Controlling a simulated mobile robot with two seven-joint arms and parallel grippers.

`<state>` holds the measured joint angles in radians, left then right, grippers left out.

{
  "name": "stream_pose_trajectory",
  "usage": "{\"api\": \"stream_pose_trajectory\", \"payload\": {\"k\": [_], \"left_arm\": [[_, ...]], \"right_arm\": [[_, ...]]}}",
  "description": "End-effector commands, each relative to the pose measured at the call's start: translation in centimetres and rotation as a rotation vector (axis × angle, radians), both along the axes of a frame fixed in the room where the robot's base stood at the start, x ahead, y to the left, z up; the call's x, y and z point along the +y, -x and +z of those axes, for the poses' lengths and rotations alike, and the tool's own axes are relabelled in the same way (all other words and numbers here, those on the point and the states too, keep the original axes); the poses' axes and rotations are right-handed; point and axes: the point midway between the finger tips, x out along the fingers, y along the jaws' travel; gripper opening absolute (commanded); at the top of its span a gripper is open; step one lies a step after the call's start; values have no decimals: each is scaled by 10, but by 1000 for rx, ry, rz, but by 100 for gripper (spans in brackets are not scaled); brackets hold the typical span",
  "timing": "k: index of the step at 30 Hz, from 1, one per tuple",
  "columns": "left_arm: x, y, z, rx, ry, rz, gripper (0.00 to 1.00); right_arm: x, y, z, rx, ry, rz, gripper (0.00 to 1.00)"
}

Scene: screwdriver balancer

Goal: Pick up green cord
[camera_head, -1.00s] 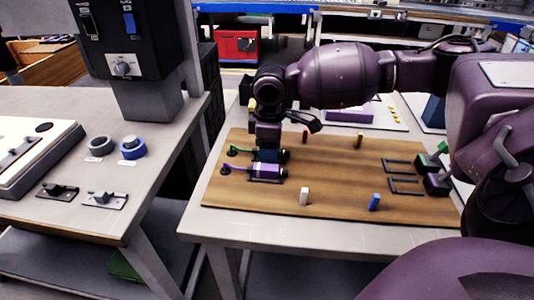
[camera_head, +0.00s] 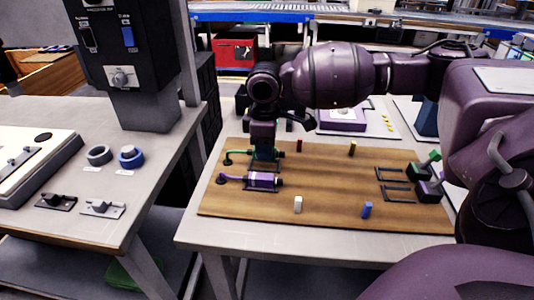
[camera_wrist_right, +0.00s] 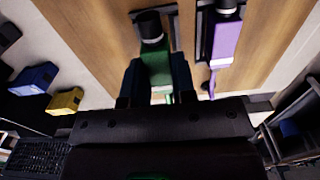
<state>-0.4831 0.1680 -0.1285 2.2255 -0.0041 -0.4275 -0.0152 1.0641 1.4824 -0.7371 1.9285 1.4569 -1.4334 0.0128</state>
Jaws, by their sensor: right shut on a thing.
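The green cord (camera_head: 240,152) is at the left part of the wooden board, running left from my right gripper. My right gripper (camera_head: 264,153) points down at the board and is shut on the cord's green body. In the right wrist view the green body (camera_wrist_right: 157,66) sits between the two dark fingers, with its black end sticking out beyond them. The gripper hides much of it in the head view, and I cannot tell whether it is clear of the board. My left gripper is not in view.
A purple cord (camera_head: 262,179) lies close beside the green one, in front of it. White (camera_head: 298,204), blue (camera_head: 367,209), red and yellow pegs stand on the wooden board (camera_head: 330,222). Empty dark frames (camera_head: 393,182) are at its right. The board's middle is clear.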

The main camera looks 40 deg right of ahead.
Motion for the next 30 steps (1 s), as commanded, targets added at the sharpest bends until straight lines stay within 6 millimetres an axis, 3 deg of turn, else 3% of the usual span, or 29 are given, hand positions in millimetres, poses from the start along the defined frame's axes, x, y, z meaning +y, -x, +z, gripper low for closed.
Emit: {"api": "stream_pose_trajectory", "payload": {"k": [1,3,15,24,30], "left_arm": [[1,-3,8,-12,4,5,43],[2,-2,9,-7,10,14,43],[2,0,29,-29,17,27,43],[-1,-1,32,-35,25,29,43],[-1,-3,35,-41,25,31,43]], "right_arm": [[0,-1,22,-16,-1,-1,4],[0,-1,41,-20,-1,-1,4],[0,0,137,-14,-2,0,4],[0,-1,169,-6,0,1,4],[0,0,159,-1,-1,2,4]]}}
